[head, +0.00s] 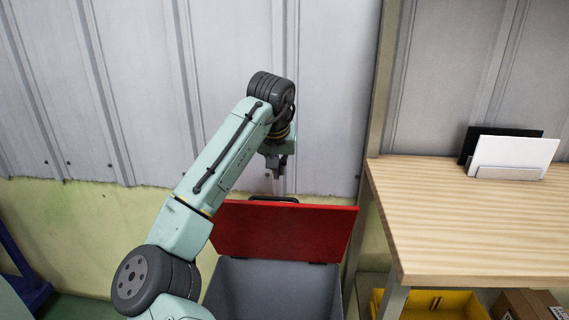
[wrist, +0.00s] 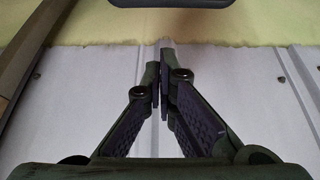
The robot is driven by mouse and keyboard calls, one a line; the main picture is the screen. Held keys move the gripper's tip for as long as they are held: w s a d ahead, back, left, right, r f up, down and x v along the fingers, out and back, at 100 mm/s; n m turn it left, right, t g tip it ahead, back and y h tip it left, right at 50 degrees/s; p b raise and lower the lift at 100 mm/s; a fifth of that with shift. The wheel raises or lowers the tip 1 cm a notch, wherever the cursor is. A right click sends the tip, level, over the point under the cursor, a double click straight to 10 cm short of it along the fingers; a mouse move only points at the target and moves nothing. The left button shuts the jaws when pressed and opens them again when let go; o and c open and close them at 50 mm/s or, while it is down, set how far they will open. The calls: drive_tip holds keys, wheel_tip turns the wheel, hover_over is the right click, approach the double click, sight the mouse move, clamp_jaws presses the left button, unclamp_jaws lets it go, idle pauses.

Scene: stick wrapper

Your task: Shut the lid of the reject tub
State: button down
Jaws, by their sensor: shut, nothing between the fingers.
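The reject tub (head: 275,285) is a grey open box low in the middle of the head view, partly hidden by my arm on its left. Its red lid (head: 285,232) stands raised at the tub's back edge, tilted up. A dark handle (head: 273,199) shows at the lid's top edge; a dark bar at the top of the wrist view (wrist: 176,3) looks like this handle. My gripper (head: 276,172) is above the lid near the wall, pointing down, apart from the handle. In the wrist view its fingers (wrist: 164,75) are together and empty.
A corrugated metal wall (head: 330,90) stands close behind the tub. A wooden workbench (head: 470,220) is to the right, holding a card stand (head: 510,158). A yellow bin (head: 430,305) and a cardboard box (head: 528,305) sit beneath it. A blue frame (head: 25,270) is at far left.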

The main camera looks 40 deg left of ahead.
drive_tip(key=x, duration=0.7)
drive_tip(key=shift+w+a+f, duration=0.1)
drive_tip(key=shift+f, duration=0.1)
drive_tip(key=shift+s+d+r+p, duration=0.2)
drive_tip(key=shift+s+d+r, duration=0.15)
drive_tip(key=shift+s+d, duration=0.35)
drive_tip(key=shift+s+d+r+p, duration=0.2)
drive_tip(key=shift+s+d+r, duration=0.15)
drive_tip(key=shift+s, duration=0.6)
drive_tip(key=shift+s+f, duration=0.1)
drive_tip(key=shift+f, duration=0.05)
